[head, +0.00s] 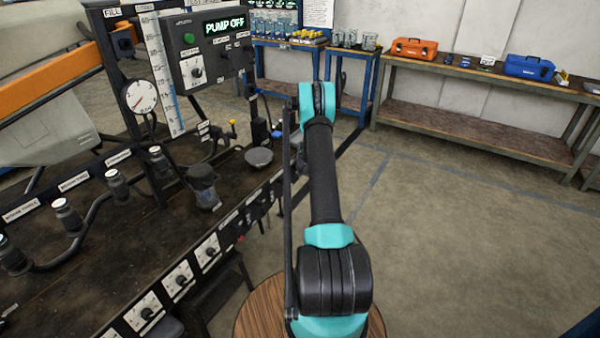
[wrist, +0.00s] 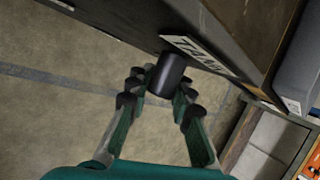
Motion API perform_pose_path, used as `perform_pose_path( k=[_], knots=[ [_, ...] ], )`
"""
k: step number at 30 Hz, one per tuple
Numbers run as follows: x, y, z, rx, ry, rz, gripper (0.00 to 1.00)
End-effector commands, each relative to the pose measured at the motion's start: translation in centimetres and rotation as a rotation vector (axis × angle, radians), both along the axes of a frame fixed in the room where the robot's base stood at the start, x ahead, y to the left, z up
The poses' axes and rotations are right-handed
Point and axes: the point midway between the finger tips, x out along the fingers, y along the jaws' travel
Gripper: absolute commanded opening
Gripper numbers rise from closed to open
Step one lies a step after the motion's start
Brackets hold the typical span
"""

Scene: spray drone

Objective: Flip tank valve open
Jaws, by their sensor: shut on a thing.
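In the wrist view, the black cylindrical handle (wrist: 167,74) of the tank valve sits beside a white label reading TANK (wrist: 200,56) on a dark panel edge. My gripper (wrist: 160,84) has its fingers on both sides of this handle and is shut on it. The rest of the valve is hidden, so I cannot tell its exact angle. In the head view, my arm stands in front of the right end of the bench, and my gripper and the held handle are not visible.
A dark bench (head: 75,270) with labelled hoses and dials fills the left. A control box (head: 208,45) reads PUMP OFF. A gauge (head: 140,97) stands near it. A back bench (head: 480,75) carries an orange toolbox (head: 414,48) and a blue toolbox (head: 528,67). The floor at right is clear.

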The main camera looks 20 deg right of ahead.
Motion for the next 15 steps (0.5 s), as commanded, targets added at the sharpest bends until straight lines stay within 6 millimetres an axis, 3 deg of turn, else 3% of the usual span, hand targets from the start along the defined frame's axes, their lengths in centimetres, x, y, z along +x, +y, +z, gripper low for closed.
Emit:
perform_pose_path(
  k=[15],
  knots=[
    [0.2, -0.33, 0.33, -0.263, -0.203, 0.001, 0.0]
  ],
)
